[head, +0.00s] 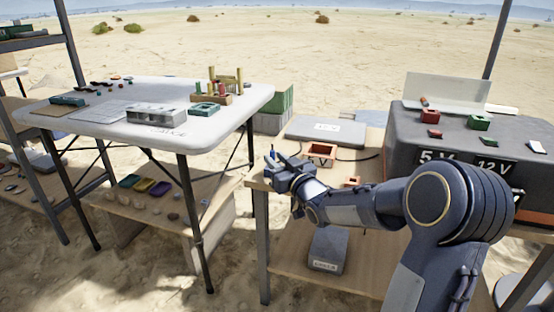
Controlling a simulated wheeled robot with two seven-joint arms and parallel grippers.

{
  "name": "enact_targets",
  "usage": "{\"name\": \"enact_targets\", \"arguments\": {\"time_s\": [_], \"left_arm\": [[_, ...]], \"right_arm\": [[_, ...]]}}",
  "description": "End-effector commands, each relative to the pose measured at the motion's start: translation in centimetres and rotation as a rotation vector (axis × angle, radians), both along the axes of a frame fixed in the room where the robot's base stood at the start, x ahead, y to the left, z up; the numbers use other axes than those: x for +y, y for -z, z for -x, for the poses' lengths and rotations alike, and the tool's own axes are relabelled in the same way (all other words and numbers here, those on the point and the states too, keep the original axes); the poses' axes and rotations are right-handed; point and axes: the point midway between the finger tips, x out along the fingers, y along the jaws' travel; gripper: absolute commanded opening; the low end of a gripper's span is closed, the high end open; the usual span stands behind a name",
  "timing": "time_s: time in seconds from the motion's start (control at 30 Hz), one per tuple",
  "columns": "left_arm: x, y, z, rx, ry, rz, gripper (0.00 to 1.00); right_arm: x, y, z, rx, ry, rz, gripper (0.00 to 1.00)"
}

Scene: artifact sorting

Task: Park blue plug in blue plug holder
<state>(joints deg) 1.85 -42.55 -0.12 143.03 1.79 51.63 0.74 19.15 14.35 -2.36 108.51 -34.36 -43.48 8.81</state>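My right gripper (277,165) is over the left end of the low wooden table, its arm coming in from the right. A small blue plug (272,152) stands up at its fingertips, and the fingers look closed around it. A teal-blue block with an opening (205,109) sits on the white table to the left; I cannot tell for sure whether it is the blue plug holder. No other blue holder shows clearly, and the gripper hides part of the wooden table. My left gripper is not in view.
A red open holder (319,155) is right beside my gripper, with a grey flat case (326,131) behind it. A dark box (400,135) marked 5V and 12V carries a green holder (479,123) and red pieces. The white table (105,142) stands left across a gap.

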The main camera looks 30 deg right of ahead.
Motion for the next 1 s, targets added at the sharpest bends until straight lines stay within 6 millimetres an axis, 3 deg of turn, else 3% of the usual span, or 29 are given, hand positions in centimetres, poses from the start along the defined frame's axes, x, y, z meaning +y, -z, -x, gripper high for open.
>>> {"name": "enact_targets", "arguments": {"time_s": [0.1,0.4,0.8,1.0], "left_arm": [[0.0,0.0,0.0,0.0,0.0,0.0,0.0],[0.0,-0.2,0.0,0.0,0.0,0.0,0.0],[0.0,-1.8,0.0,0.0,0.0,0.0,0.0],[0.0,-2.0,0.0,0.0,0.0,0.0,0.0]], "right_arm": [[0.0,0.0,0.0,0.0,0.0,0.0,0.39],[0.0,0.0,0.4,0.001,0.001,0.0,0.39],[-0.1,0.4,6.5,0.001,0.002,0.0,0.39],[0.0,0.6,7.8,0.001,0.001,-0.001,0.39]]}}
